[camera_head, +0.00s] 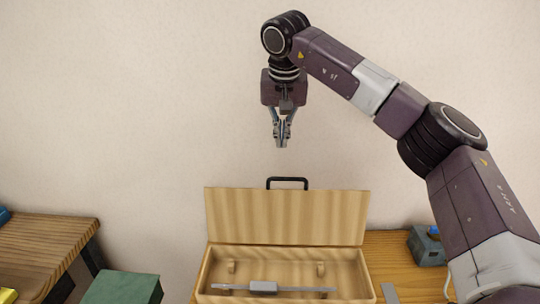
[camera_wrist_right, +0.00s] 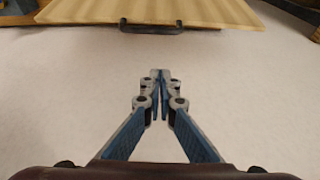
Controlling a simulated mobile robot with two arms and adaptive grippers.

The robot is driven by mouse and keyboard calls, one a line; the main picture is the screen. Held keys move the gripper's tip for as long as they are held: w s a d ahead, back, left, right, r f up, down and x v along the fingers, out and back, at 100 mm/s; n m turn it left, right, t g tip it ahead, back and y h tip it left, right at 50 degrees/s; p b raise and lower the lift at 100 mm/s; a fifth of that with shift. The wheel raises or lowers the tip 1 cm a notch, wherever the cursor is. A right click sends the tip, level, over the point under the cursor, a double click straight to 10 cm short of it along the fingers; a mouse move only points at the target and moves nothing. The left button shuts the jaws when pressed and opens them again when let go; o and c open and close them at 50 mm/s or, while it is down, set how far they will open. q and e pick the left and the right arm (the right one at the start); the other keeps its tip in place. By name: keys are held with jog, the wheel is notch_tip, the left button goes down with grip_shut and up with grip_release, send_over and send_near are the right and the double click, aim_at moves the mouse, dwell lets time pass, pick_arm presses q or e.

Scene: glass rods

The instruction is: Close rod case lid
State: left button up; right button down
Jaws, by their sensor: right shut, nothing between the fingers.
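The wooden rod case (camera_head: 205,272) sits on the table with its lid (camera_head: 288,217) standing up, open. A black handle (camera_head: 288,180) is on the lid's top edge. Inside the case lies a thin grey rod with a thicker grey block (camera_head: 263,287) around its middle. My right gripper (camera_head: 281,144) is shut and empty, pointing down, above the handle and apart from it in the head view. In the right wrist view its fingertips (camera_wrist_right: 160,76) are together, and the handle (camera_wrist_right: 151,28) and lid (camera_wrist_right: 150,12) show beyond them at the top. My left gripper is not in view.
A green box (camera_head: 122,288) is left of the case, and a wooden bench (camera_head: 45,245) stands further left. A grey-blue device (camera_head: 427,246) is on the table (camera_head: 392,251) to the right. A plain wall is behind. The space around the right gripper is clear.

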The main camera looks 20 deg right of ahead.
pick_arm(q)
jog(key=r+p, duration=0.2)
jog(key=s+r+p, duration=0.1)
jog(key=p, duration=0.1)
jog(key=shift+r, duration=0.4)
pick_arm(e)
notch_tip(320, 180, down, 9)
jog(key=shift+s, duration=0.35)
jog(key=shift+d, duration=0.1)
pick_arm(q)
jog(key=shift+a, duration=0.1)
pick_arm(e)
jog(key=shift+r, duration=0.1)
